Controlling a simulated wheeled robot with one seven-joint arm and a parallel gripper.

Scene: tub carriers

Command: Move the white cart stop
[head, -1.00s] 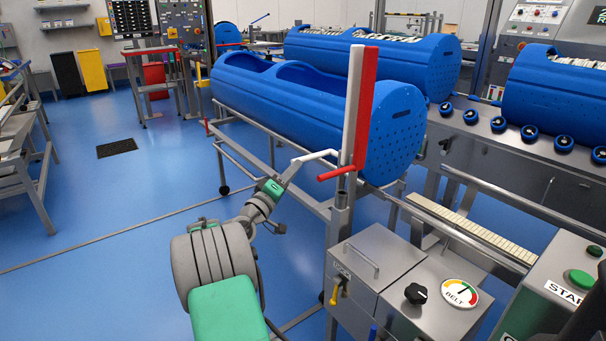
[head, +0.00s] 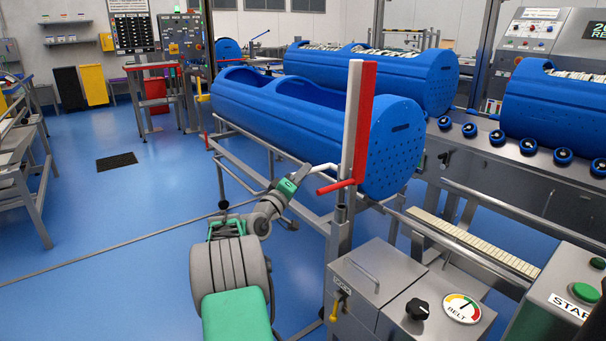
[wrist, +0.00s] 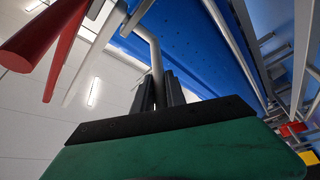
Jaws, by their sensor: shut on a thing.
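The white cart stop (head: 352,115) is an upright white bar standing beside a red bar (head: 364,125) at the near end of a blue tub. Its pale bent handle (head: 322,168) sticks out to the left, above a red handle (head: 335,187). My gripper (head: 301,175) is at the outer end of the pale handle. In the wrist view, the dark fingers of my gripper (wrist: 163,92) are shut on this rod (wrist: 155,62), which bends away above them. The exact contact is partly hidden by the fingers.
The blue tub (head: 290,115) lies on a grey metal frame (head: 235,180) right behind the handle. A metal console with a belt dial (head: 462,308) stands at the near right. A red rod (wrist: 30,38) is close by in the wrist view. Blue floor is open at left.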

